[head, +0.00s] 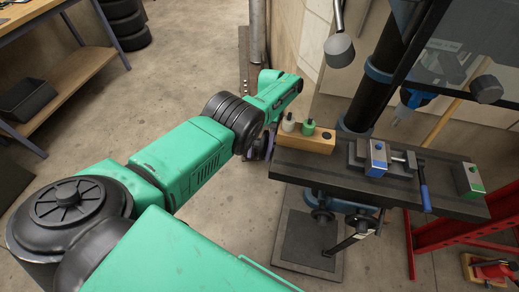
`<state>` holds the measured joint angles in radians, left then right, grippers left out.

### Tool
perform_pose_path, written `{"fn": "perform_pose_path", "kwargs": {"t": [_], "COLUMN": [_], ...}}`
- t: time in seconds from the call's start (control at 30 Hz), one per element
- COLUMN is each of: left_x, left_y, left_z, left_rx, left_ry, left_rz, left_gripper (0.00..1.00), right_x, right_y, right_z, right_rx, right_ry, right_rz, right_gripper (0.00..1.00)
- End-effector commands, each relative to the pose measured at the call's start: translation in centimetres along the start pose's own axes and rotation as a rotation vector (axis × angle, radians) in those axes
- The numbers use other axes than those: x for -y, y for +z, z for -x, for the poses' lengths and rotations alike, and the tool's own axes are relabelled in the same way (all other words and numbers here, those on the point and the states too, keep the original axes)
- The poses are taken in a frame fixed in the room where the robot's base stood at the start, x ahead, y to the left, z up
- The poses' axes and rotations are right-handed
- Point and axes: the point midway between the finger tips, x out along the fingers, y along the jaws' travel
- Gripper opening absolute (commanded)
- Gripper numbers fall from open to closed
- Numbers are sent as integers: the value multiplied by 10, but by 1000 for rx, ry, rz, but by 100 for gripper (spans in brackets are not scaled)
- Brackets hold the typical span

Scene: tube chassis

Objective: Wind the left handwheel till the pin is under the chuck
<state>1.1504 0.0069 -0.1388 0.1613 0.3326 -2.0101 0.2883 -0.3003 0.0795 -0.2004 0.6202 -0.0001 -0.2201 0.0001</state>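My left arm reaches in from the left to the near left end of the dark table. Dark parts of my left gripper (264,146) show there, mostly behind the arm; its fingers are not clear. The left handwheel cannot be told apart from these parts. A vise (357,152) with a blue-topped block (377,158) stands on the table; a small dark spot on the block may be the pin. What looks like the chuck (398,115), below a blue part, hangs above and to the right of the block. My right gripper is not in view.
A wooden block (295,139) holds a white peg (289,122) and a green peg (309,127). A blue-handled lever (424,190) is right of the vise. A black column (388,65) rises behind.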

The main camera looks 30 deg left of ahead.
Motion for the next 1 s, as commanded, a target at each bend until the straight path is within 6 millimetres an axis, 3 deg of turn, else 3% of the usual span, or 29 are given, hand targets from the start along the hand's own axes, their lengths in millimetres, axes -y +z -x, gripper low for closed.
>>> {"fn": "perform_pose_path", "kwargs": {"t": [0.3,0.43,1.0], "left_x": [0,0,0], "left_y": [0,6,79], "left_z": [2,10,91], "left_rx": [-5,-7,-5], "left_ry": [-1,-1,-1], "left_rz": [1,1,0], "left_gripper": [72,72,72], "right_x": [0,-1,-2], "right_y": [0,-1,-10], "right_z": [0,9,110], "right_rx": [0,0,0], "right_ry": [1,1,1], "right_rz": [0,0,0], "right_gripper": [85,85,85]}}
